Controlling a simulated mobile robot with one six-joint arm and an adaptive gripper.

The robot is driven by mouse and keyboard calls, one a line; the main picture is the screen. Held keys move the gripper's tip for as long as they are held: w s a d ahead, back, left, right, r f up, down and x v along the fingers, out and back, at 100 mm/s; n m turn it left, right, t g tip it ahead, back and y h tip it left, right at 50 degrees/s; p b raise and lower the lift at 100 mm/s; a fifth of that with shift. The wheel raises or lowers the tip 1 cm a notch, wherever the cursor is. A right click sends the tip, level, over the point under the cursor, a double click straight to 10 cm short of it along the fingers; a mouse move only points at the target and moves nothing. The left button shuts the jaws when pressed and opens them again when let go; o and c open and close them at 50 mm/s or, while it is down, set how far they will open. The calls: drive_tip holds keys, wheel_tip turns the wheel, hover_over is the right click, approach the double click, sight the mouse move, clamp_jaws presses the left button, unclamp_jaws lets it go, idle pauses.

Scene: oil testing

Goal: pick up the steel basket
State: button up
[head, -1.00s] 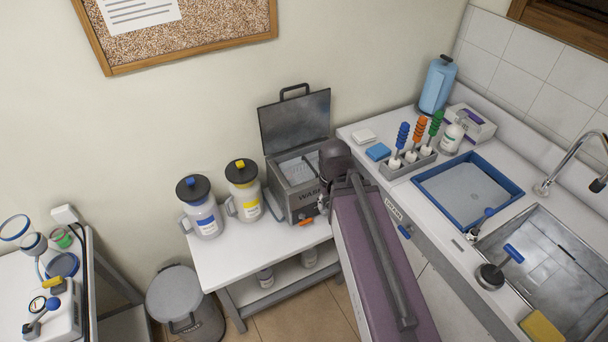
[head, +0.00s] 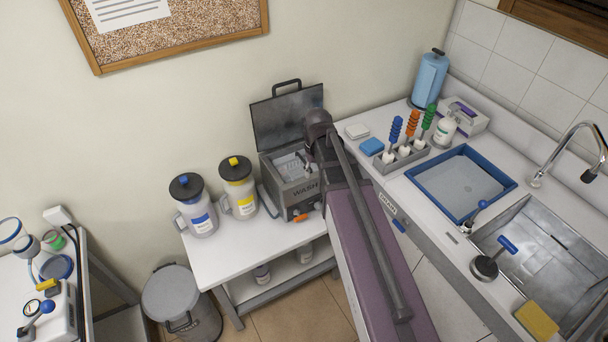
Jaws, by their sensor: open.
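The steel basket (head: 287,168) appears as a pale metal shape inside the open wash bath (head: 296,193), a grey box with its lid raised. Its outline and handle are too small to make out fully. My arm reaches in from the lower right, and its dark wrist stands over the right side of the bath. My gripper (head: 305,162) is mostly hidden below the wrist, at the right part of the bath opening. It is open. No basket is seen held. Whether the fingers touch the basket cannot be told.
Blue-labelled (head: 198,212) and yellow-labelled (head: 240,190) jugs stand left of the bath on the white table (head: 212,260). The raised lid (head: 287,120) stands behind the opening.

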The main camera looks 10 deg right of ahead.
sight(303, 160)
drive_tip(key=w+n, duration=0.2)
drive_tip(key=w, duration=1.6)
drive_tip(key=shift+w+d, duration=0.35)
drive_tip(key=shift+f, duration=0.15)
wheel_tip(303, 160, down, 8)
drive_tip(key=b, duration=0.8)
drive_tip(key=shift+f+b, duration=0.25)
drive_tip(key=shift+b, duration=0.1)
drive_tip(key=shift+a+f, duration=0.1)
drive_tip(key=f+b, duration=0.3)
drive_tip(key=shift+a, duration=0.35)
drive_tip(key=shift+f+b, duration=1)
drive_tip(key=shift+b, duration=0.1)
drive_tip(key=shift+f, duration=0.2)
